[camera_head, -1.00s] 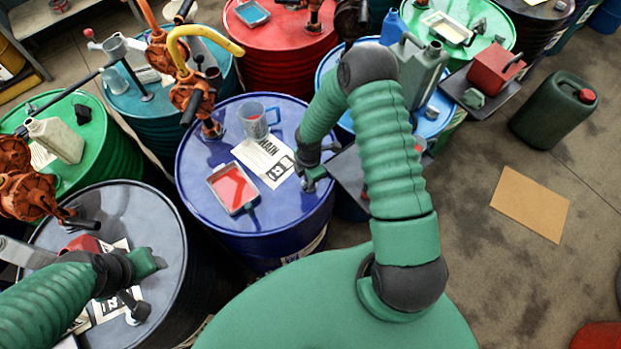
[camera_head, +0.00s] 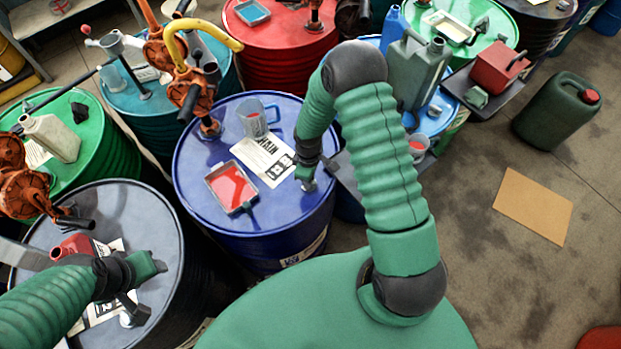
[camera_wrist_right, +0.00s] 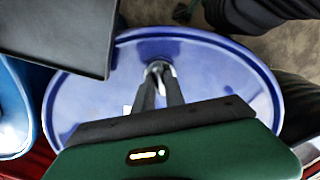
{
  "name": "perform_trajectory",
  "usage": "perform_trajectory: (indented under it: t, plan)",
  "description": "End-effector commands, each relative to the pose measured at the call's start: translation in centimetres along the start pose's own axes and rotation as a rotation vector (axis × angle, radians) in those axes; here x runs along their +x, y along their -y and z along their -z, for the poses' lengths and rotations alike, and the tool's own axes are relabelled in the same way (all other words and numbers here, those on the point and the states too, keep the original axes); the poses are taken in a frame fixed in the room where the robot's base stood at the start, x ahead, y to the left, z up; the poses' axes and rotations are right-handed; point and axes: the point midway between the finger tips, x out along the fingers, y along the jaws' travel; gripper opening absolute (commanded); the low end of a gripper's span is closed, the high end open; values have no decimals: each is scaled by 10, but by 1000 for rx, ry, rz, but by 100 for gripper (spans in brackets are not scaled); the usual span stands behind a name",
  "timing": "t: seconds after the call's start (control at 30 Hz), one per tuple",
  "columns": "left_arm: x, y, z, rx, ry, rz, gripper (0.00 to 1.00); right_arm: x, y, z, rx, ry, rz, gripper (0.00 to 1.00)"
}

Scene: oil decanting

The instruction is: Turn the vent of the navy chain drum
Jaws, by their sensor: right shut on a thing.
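The navy chain drum (camera_head: 200,205) stands in the middle of the head view, with a CHAIN label (camera_head: 263,158) on its lid. Its small metal vent (camera_wrist_right: 157,68) is near the lid's right edge. My right gripper (camera_wrist_right: 160,85) points down at the lid, its two dark fingers shut on the vent, which they partly hide. In the head view my right gripper (camera_head: 308,180) is at that edge. My left gripper (camera_head: 150,266) is over the dark grey drum (camera_head: 130,210) at lower left; its fingers are not clear.
A dark shelf (camera_wrist_right: 65,30) juts close beside the right gripper. Other drums crowd the left and back. Open floor lies right.

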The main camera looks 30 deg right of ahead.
Motion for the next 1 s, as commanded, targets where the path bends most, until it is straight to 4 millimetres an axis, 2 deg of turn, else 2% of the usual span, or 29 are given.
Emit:
perform_trajectory:
  t: [0.03,0.4,0.93,0.97,1.0]
  plan:
    - [2,0,0,0,0,0,49,-1,0,7,25,-15,-5,0]
    - [6,0,-1,0,0,0,49,-2,-2,7,181,-17,-6,0]
    - [6,0,-1,0,0,0,49,-3,-5,7,207,-19,-8,0]
    - [6,0,-1,0,0,0,49,-3,-5,7,207,-19,-8,17]
    - [6,0,-1,0,0,0,49,-3,-5,6,207,-18,-8,22]
